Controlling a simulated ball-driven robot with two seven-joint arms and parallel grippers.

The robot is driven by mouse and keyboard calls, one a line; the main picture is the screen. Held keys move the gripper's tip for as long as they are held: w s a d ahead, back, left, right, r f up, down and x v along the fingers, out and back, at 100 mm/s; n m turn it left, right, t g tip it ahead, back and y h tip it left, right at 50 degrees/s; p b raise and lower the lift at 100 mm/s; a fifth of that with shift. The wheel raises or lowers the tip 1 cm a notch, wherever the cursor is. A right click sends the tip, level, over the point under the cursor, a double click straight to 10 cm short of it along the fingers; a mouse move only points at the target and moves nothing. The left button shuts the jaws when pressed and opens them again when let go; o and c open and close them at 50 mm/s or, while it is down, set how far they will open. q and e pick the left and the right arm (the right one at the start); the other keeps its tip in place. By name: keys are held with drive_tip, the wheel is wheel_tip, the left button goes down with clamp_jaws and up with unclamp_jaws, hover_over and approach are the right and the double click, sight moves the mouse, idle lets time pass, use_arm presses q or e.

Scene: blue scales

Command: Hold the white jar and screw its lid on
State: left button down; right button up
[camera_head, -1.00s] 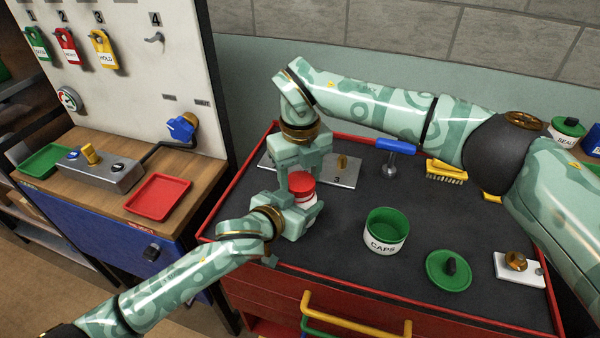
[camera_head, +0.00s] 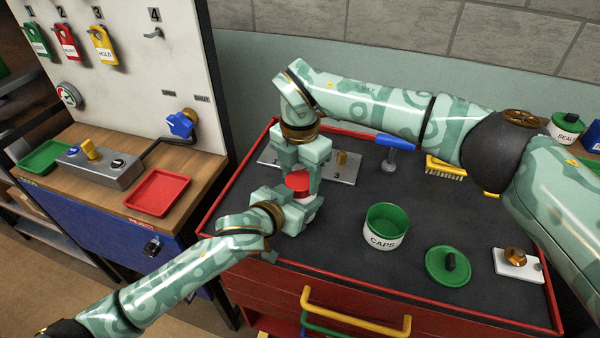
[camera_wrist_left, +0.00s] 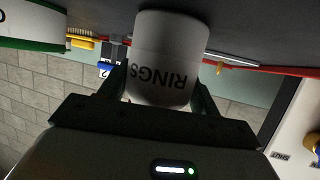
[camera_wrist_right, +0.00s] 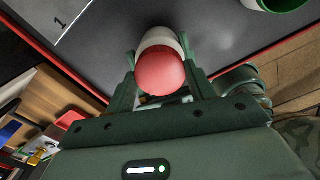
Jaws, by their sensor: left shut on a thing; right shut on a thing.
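The white jar (camera_wrist_left: 168,45), lettered RINGS, is upside down in the left wrist view, between the fingers of my left gripper (camera_wrist_left: 160,95). My left gripper is shut on it low over the dark mat. The red lid (camera_head: 298,181) is on top of the jar in the head view, directly below my right gripper (camera_head: 298,170). In the right wrist view the red lid (camera_wrist_right: 160,72) sits between the fingers of my right gripper (camera_wrist_right: 162,85), which is shut on it, with the white jar behind. How far the lid is threaded cannot be seen.
A white CAPS tub (camera_head: 385,242) with green inside stands to the right. A green lid (camera_head: 448,266) lies near the front. A blue-handled tool (camera_head: 395,143) and a yellow brush (camera_head: 446,168) are behind. The red-rimmed mat between is clear.

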drive_tip(key=m, duration=0.7)
drive_tip(key=o, duration=1)
drive_tip(key=shift+c, duration=0.2)
drive_tip(key=shift+r, duration=2.25)
drive_tip(key=shift+c, duration=0.5)
